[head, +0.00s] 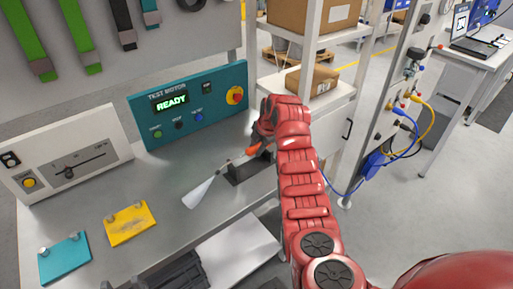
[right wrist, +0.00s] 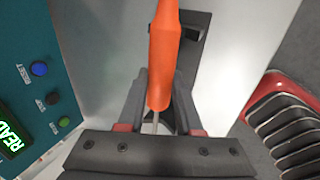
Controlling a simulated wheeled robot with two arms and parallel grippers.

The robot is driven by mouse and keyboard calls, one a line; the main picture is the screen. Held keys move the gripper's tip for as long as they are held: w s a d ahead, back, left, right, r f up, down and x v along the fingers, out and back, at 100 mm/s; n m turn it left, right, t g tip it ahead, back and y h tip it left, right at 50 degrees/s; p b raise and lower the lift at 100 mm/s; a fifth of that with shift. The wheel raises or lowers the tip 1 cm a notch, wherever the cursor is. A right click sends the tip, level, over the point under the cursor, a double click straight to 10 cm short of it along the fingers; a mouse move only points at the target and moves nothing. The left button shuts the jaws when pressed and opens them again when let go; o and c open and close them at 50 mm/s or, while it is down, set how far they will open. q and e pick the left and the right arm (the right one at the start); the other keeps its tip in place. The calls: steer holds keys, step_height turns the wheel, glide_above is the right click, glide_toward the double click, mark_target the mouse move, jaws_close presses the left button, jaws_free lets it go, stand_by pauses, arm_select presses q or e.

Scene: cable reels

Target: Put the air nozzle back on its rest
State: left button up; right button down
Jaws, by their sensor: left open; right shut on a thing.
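The air nozzle has an orange handle (head: 253,149) and a thin metal tube that points down-left in the head view. A pale, translucent cone (head: 198,193) spreads from its tip, over the bench. My right gripper (head: 262,137) is shut on the orange handle, largely hidden by my arm. In the right wrist view the orange handle (right wrist: 164,50) lies between the fingers of my right gripper (right wrist: 160,105). The rest, a dark plate with an upright bracket (head: 240,174), is on the bench just below the nozzle; it also shows behind the handle (right wrist: 194,34). My left gripper is not in view.
A teal test motor panel (head: 187,105) reading READY stands behind the nozzle. A white slider box (head: 65,155) is at the left. Yellow (head: 130,224) and teal (head: 65,259) plates lie on the bench front. Blue hose (head: 350,196) hangs at the right.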

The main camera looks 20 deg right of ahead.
steer(key=shift+f, duration=0.1)
steer(key=shift+f+b, duration=0.85)
steer(key=shift+f, duration=0.1)
jaws_free()
stand_by(0.4)
steer(key=b+v, duration=0.1)
steer(key=v, duration=0.7)
stand_by(0.7)
stand_by(0.4)
